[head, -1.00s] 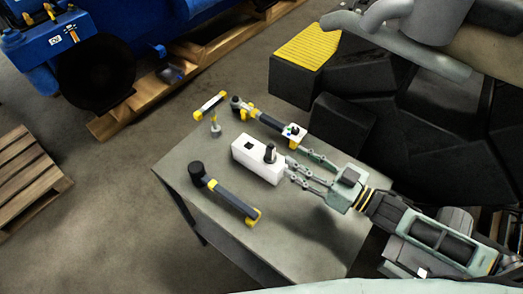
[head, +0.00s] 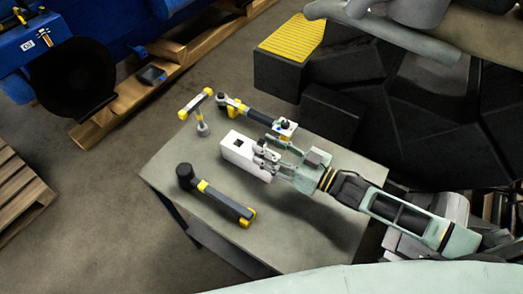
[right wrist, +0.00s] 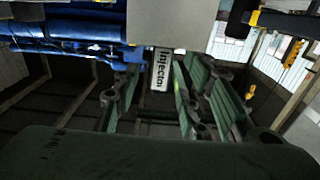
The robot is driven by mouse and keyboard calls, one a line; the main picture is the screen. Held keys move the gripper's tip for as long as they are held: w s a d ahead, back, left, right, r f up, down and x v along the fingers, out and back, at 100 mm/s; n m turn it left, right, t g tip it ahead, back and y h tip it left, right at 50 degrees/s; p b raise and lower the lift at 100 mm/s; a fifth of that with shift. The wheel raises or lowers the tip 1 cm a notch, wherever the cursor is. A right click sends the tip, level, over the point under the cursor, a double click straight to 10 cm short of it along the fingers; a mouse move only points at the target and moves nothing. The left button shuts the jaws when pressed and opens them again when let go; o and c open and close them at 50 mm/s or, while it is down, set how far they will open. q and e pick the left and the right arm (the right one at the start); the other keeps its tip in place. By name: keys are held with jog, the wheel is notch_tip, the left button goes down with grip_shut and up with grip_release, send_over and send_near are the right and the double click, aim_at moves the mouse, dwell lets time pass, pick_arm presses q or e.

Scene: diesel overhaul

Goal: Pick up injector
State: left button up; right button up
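The injector appears to be the dark upright piece (head: 261,142) at the right end of a white block (head: 235,152) on the table; my fingers partly hide it in the head view. My right gripper (head: 267,156) reaches in from the right, with its fingers at that end of the block. In the right wrist view, a white strip lettered "Injector" (right wrist: 161,69) shows between the spread green fingers of my right gripper (right wrist: 155,95), with gaps on both sides. Contact cannot be told. My left gripper is not in view.
The grey table (head: 290,235) also holds a black-headed mallet (head: 215,195), a yellow-and-black tool (head: 255,116) and a T-handled tool (head: 198,108). Black angular blocks (head: 420,120) stand behind at the right. The table's front part is clear.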

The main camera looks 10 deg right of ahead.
jog(key=shift+x, duration=1.2)
grip_shut()
